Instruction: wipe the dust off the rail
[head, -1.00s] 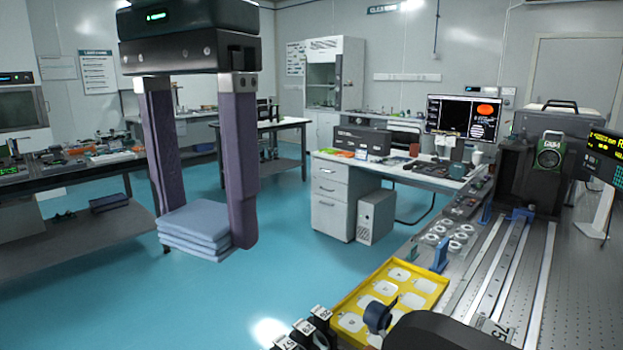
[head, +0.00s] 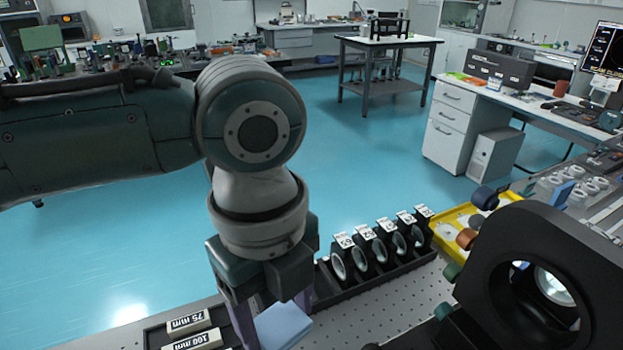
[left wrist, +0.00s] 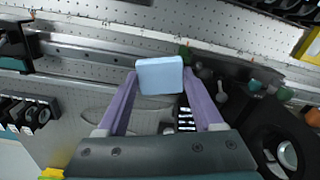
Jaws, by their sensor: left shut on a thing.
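A folded light-blue cloth (head: 283,325) is held in my left gripper (head: 268,325), which points down over the perforated table top at the bottom of the head view. In the left wrist view, the cloth (left wrist: 160,76) is between the two purple fingertips (left wrist: 160,84), with the gripper shut on it. Long metal strips cross the table behind the cloth in the wrist view; one, which looks like a rail (left wrist: 88,54), runs left of it. I cannot make out dust or tell whether the cloth touches anything. My right gripper is not in view.
A black rack of several labelled lenses (head: 375,255) stands right of the gripper. A large black ring mount (head: 500,270) fills the lower right. Labelled 75 mm and 100 mm blocks (head: 190,325) lie to the left. A yellow tray (head: 447,237) is beyond the rack.

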